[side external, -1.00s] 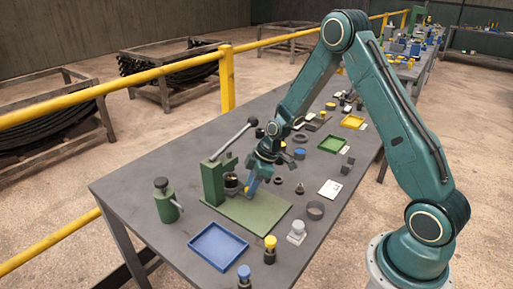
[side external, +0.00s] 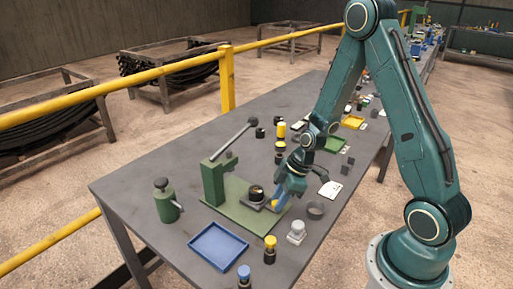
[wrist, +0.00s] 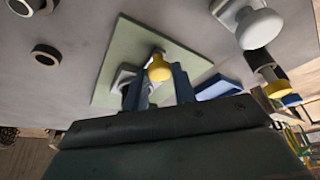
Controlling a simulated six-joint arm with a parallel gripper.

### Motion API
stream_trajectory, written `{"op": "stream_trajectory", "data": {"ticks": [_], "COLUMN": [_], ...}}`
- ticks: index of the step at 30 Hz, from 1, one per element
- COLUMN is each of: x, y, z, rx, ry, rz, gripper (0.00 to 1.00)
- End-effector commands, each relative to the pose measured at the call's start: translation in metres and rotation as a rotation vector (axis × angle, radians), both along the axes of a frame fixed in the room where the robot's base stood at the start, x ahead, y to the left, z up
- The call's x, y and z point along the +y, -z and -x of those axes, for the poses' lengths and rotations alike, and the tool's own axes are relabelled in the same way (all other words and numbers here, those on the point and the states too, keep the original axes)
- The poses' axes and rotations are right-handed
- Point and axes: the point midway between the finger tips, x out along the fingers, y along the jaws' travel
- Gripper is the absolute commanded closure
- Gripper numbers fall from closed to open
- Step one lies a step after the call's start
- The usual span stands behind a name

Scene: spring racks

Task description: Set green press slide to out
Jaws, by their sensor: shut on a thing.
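The green press (side external: 212,182) stands on its green baseplate (side external: 224,205), with a long lever rising to the upper right. Its grey slide (side external: 270,208) sticks out to the right, clear of the press column, and carries a dark round part (side external: 256,193). My gripper (side external: 279,203) is at the slide's right end, low over the baseplate's edge. In the wrist view its blue fingers (wrist: 164,80) are shut on the slide's yellow knob (wrist: 160,68).
A blue tray (side external: 219,246), a yellow-topped stamp (side external: 270,249) and a white knobbed piece (side external: 296,232) stand in front. A green bottle (side external: 165,201) stands left of the press.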

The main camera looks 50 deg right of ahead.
Motion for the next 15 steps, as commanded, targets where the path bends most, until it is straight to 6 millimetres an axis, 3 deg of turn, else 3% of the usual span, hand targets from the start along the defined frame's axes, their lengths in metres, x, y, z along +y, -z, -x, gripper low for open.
{"op": "stream_trajectory", "data": {"ticks": [12,13,15], "x": [-0.0001,0.0,-0.0001], "y": [0.0001,0.0002,0.0002], "z": [0.0107,0.011,0.0107], "rx": [0.008,0.009,0.009], "ry": [0.001,0.001,0.001], "rz": [0.0,0.001,0.001], "gripper": [1.0,0.67,0.54]}}
